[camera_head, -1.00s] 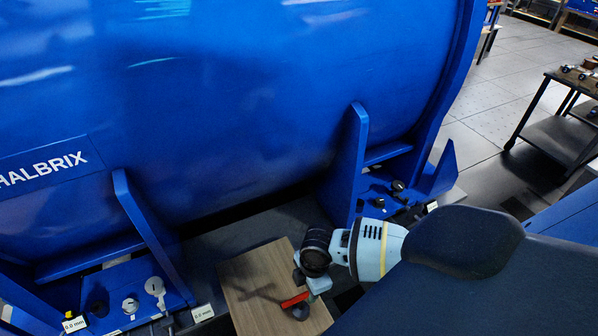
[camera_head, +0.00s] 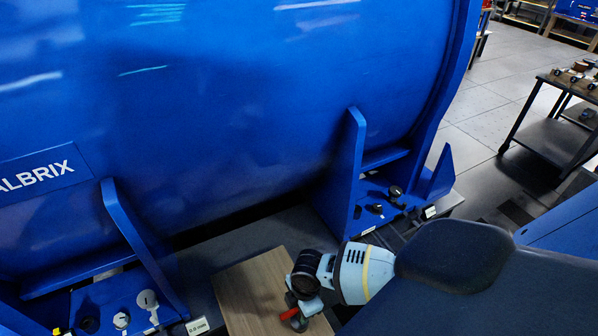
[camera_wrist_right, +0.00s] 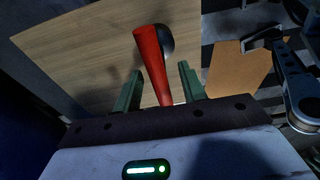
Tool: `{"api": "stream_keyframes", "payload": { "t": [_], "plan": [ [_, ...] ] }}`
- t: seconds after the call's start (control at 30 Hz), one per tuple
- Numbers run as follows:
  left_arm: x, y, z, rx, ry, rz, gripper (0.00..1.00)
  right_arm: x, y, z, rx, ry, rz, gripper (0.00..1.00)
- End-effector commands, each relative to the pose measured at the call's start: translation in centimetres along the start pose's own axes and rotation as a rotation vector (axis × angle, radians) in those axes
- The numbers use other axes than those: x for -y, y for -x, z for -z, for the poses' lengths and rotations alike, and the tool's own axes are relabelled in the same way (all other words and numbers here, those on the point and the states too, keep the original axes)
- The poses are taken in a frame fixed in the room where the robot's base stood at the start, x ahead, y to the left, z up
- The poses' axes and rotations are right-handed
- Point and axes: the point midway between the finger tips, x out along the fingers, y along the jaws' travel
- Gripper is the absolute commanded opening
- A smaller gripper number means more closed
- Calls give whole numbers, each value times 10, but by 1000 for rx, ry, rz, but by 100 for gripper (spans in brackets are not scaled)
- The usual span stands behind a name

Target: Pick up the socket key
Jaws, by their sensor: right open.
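The socket key has a red handle (camera_wrist_right: 151,62) and a dark round head (camera_wrist_right: 167,39), partly hidden behind the handle in the right wrist view. It is at the wooden board (camera_wrist_right: 85,50); its red handle also shows in the head view (camera_head: 289,314), beside my right gripper (camera_head: 301,309). My right gripper (camera_wrist_right: 159,82) is open, with its two green fingers on either side of the red handle. A gap shows between the handle and each finger. My left gripper is not in view.
A large blue motor housing (camera_head: 220,110) stands behind the board, with blue feet (camera_head: 345,180) on both sides. Orange-brown sheet (camera_wrist_right: 235,68) and a dark jointed metal part (camera_wrist_right: 292,75) lie right of the board in the wrist view. A cart (camera_head: 552,140) stands at the far right.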

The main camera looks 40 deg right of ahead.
Motion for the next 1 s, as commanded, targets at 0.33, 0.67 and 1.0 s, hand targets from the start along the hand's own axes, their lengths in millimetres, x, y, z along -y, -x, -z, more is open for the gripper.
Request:
{"api": "stream_keyframes", "payload": {
  "t": [0.33, 0.67, 1.0],
  "plan": [
    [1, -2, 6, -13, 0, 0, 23, 0, -9, 0, 0, 1, -1, 41],
    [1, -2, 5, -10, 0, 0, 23, 0, -9, 0, 0, 1, -1, 0],
    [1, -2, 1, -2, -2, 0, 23, -1, -8, 0, -1, 1, -2, 0]
  ]
}}
